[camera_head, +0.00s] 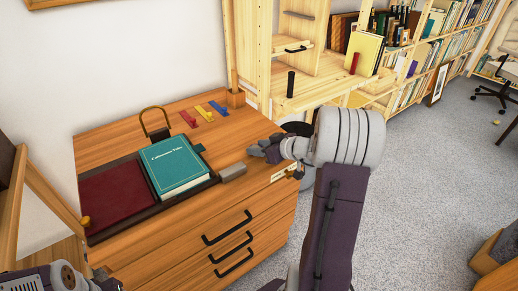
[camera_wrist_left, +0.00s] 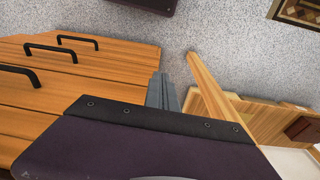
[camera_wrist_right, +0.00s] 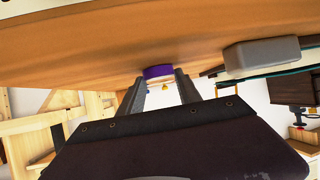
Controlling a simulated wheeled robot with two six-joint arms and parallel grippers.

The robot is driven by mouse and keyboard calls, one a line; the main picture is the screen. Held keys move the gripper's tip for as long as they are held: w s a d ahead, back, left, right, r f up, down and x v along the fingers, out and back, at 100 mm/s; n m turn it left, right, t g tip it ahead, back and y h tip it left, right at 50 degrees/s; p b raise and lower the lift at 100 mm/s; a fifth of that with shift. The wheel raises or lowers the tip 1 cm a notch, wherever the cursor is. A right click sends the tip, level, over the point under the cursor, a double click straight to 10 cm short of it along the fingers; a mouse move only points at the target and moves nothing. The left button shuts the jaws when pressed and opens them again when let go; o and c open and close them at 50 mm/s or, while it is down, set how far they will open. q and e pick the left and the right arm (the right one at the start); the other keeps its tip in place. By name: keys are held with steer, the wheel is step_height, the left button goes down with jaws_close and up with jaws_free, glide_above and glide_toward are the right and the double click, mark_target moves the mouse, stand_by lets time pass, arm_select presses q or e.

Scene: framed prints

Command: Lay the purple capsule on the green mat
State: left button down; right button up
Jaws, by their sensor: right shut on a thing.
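The purple capsule (camera_wrist_right: 158,71) shows between the fingertips of my right gripper (camera_wrist_right: 159,79) in the right wrist view, close to the wooden dresser top. In the head view my right gripper (camera_head: 264,150) is over the right part of the dresser top, and the capsule is hidden there.
The dresser top (camera_head: 110,146) holds a teal book (camera_head: 172,164) on a dark tray, a dark red panel (camera_head: 118,195), a grey block (camera_head: 232,172), a metal loop (camera_head: 154,122) and several coloured pieces (camera_head: 203,112). Wooden shelves (camera_head: 302,95) stand behind at the right.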

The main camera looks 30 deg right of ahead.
steer(key=shift+f+b, duration=0.1)
steer(key=shift+b, duration=0.2)
steer(key=o, duration=1.3)
steer(key=shift+o, duration=0.2)
